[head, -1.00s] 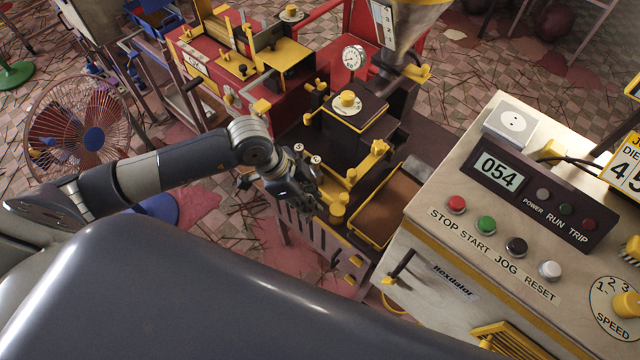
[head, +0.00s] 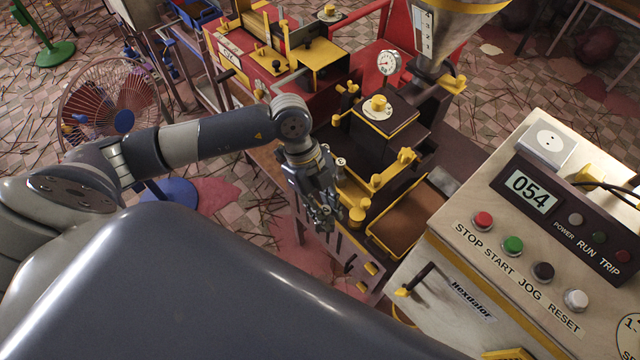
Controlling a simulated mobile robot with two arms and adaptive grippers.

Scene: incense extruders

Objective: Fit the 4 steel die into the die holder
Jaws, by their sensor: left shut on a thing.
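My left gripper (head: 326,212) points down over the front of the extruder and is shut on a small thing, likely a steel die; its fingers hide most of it. One small round steel-topped piece (head: 340,162) stands just behind the gripper, apart from its fingertips; I cannot read any number on it. Yellow round fittings (head: 358,214) sit just right of the fingertips, at the front of the dark extruder (head: 385,135). I cannot tell which part is the die holder. My right gripper is not in view.
A brown tray with a yellow rim (head: 408,216) lies right of the gripper. The control box (head: 540,200) with a display reading 054 stands further right. A pressure gauge (head: 389,62) and a hopper (head: 455,30) rise behind. A fan (head: 110,105) stands left.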

